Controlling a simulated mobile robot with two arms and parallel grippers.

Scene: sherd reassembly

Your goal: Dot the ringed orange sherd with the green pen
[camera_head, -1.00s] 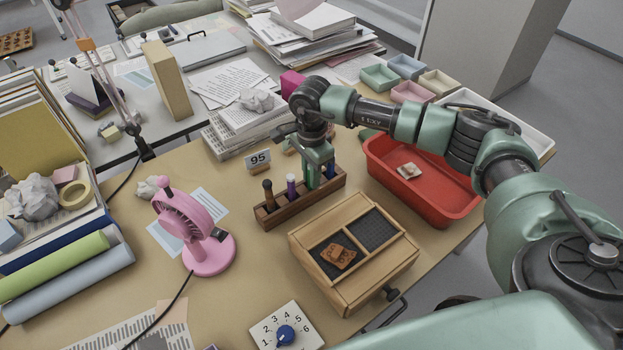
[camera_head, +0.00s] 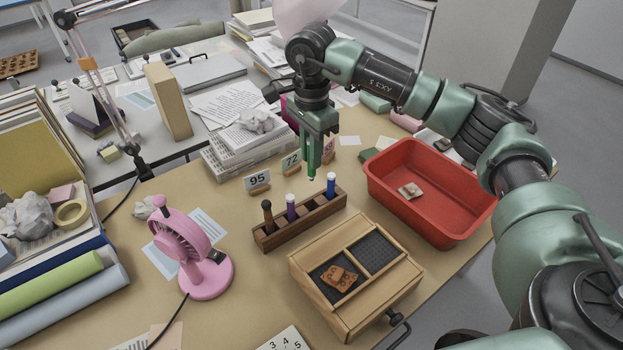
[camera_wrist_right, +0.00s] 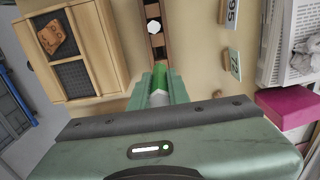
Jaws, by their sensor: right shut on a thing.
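My right gripper (camera_head: 314,140) is shut on the green pen (camera_head: 311,168), which points down above the pen rack (camera_head: 283,233), clear of it. In the right wrist view the green pen (camera_wrist_right: 160,82) shows between the fingers. The orange sherd (camera_head: 338,278) lies in the left dark-lined compartment of the wooden box (camera_head: 360,308). It also shows in the right wrist view (camera_wrist_right: 57,37); its dark markings are too small to read. My left gripper is not in view.
The rack holds a brown pen (camera_head: 267,213), a purple pen (camera_head: 291,206) and a blue pen (camera_head: 331,184). A red tub (camera_head: 461,207) with a pale sherd (camera_head: 410,191) stands right of it. A pink fan (camera_head: 207,275) stands left. Number cards (camera_head: 258,181) stand behind the rack.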

